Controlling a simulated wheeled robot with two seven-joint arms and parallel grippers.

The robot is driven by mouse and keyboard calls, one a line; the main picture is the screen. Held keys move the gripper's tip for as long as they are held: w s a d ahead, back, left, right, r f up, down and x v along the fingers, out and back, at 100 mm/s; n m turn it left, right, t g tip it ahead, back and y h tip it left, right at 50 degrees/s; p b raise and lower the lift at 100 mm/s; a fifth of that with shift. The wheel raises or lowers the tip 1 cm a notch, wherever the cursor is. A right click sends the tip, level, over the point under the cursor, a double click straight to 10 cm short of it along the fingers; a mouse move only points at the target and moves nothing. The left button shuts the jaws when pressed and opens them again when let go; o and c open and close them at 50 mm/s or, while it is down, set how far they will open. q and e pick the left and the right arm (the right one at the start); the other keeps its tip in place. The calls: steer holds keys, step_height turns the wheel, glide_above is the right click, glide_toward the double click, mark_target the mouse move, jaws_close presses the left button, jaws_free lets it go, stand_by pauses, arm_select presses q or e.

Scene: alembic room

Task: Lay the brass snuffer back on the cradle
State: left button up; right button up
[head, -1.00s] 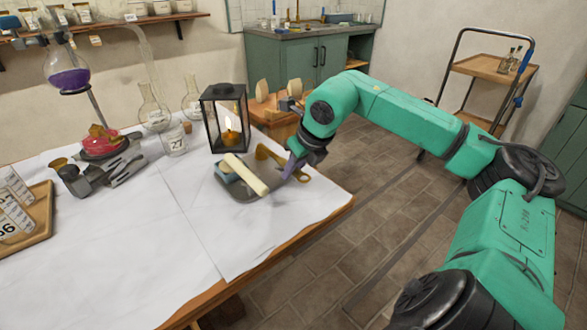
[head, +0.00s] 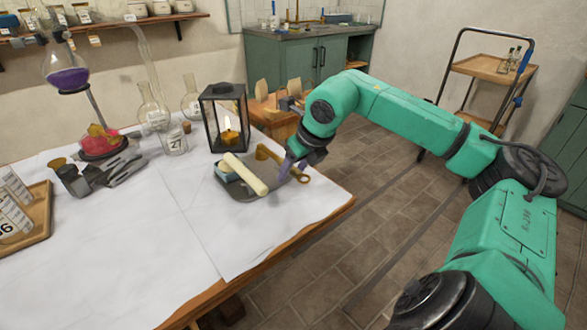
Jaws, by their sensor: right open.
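The brass snuffer (head: 263,153) lies at the far right side of a dark grey tray (head: 236,190), its cup toward the lantern and its ring handle toward the right. A thick cream candle and a pale blue block also lie on the tray. No separate cradle can be told apart from the tray. My right gripper (head: 289,170) is open, low over the snuffer's handle. Its purplish fingertips hide the middle of the handle, and I cannot tell whether they touch it. My left gripper is not in view.
A black lantern (head: 224,118) with a lit candle stands close behind the tray. Glass flasks and a beaker marked 27 (head: 173,141) stand left of it. Dark metal tools (head: 105,180) lie at the left. The front of the white-covered table (head: 170,260) is clear.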

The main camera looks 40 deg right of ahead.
steer(key=shift+s+r+b, duration=0.25)
steer(key=shift+r+b, duration=0.2)
steer(key=shift+r, duration=0.1)
steer(key=v, duration=0.5)
steer(key=shift+b, duration=0.35)
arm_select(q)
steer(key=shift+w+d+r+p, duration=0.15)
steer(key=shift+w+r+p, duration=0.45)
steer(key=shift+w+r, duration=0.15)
arm_select(e)
steer(key=v, duration=0.8)
steer(key=shift+s+r, duration=0.15)
